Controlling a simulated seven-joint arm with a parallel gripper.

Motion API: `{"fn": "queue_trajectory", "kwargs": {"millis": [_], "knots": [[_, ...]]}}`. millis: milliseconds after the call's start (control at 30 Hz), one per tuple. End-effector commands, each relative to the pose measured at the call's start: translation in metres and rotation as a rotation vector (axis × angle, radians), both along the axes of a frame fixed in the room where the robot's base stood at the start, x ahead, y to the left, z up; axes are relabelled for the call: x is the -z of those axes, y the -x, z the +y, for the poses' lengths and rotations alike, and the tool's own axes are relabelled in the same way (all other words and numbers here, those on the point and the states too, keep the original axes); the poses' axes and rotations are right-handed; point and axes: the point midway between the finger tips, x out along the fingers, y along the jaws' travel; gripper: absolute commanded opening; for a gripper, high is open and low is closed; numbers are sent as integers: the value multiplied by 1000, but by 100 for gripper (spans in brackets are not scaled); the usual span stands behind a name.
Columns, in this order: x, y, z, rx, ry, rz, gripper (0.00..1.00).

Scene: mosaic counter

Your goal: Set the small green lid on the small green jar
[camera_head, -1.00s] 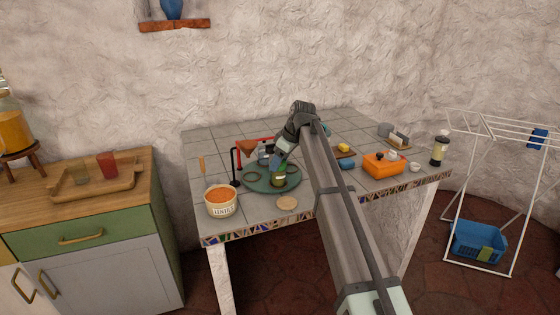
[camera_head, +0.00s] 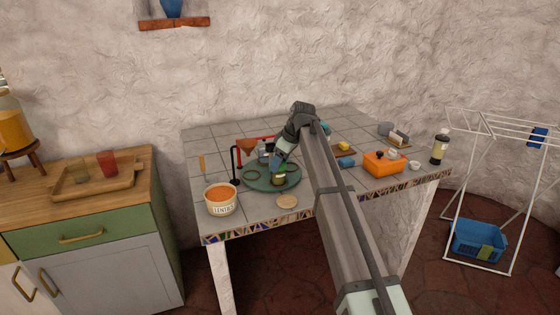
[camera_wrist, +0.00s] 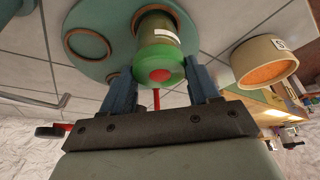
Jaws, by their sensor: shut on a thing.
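My gripper (camera_wrist: 161,74) is shut on the small green lid (camera_wrist: 172,76), which has a red knob, in the wrist view. The lid sits between the two blue fingertips. The small green jar (camera_wrist: 154,27), with a pale label, lies directly beyond the lid and nearly in line with it. The lid hides the jar's mouth, and I cannot tell whether they touch. In the head view the jar (camera_head: 278,180) stands upright on a round green tray (camera_head: 258,185), with my gripper (camera_head: 281,164) just above it. The lid is too small to make out there.
A cream pot (camera_head: 221,205) with orange contents stands left of the tray. An orange box (camera_head: 383,163) and a bottle (camera_head: 440,149) stand at the right.

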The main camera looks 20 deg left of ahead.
Motion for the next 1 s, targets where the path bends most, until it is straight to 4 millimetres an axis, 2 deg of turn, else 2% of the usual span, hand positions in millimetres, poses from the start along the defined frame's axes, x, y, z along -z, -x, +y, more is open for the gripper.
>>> {"fn": "queue_trajectory", "kwargs": {"millis": [867,900,1000], "knots": [[3,0,0,0,0,0,32],[3,0,0,0,0,0,64],[3,0,0,0,0,0,74]]}}
